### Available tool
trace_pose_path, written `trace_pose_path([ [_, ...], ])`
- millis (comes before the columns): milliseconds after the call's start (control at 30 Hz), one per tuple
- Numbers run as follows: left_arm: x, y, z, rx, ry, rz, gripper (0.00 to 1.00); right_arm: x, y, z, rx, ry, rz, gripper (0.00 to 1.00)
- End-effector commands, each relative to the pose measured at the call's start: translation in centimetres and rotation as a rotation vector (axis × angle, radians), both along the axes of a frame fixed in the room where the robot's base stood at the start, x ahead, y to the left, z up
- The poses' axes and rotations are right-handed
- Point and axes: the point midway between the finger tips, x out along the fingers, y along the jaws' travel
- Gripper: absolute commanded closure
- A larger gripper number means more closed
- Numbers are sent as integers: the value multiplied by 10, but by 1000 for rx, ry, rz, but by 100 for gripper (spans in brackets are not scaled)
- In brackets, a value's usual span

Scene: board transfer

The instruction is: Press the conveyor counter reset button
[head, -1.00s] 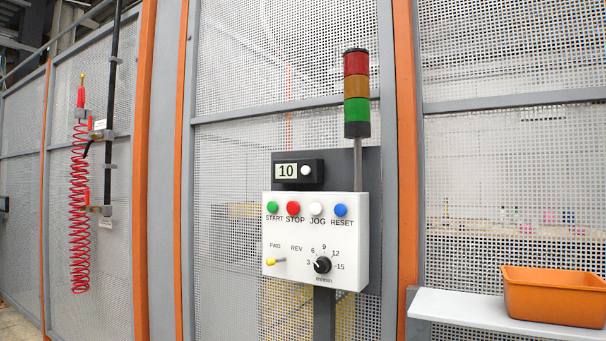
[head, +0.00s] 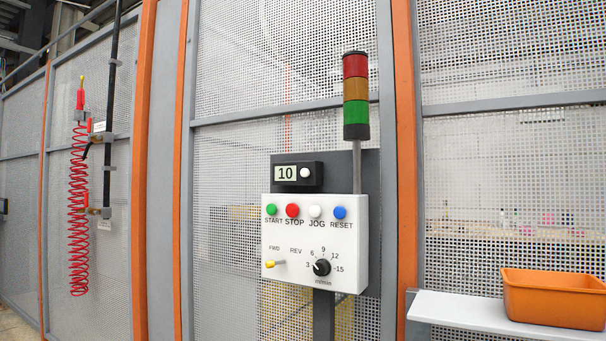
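A small black counter box (head: 315,183) is mounted at the top of the control station in the head view. Its display (head: 285,173) reads 10, and a round white button (head: 305,173) sits just right of the display. Below it, a white control panel (head: 292,240) carries a green START button (head: 271,210), a red STOP button (head: 292,210), a white JOG button (head: 315,212) and a blue RESET button (head: 340,212). Neither of my grippers shows in the head view.
A yellow-tipped FWD/REV lever (head: 270,264) and a black speed knob (head: 321,267) are lower on the panel. A red, amber and green signal tower (head: 356,90) rises behind. An orange bin (head: 553,298) stands on a shelf (head: 460,310) at right. A red coiled hose (head: 79,210) hangs at left.

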Motion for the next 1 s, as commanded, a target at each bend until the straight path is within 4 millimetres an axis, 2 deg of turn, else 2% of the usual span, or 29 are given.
trace_pose_path([
  [33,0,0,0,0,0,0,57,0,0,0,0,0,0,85],
  [133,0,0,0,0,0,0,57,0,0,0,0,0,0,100],
  [1000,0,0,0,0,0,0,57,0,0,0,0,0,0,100],
])
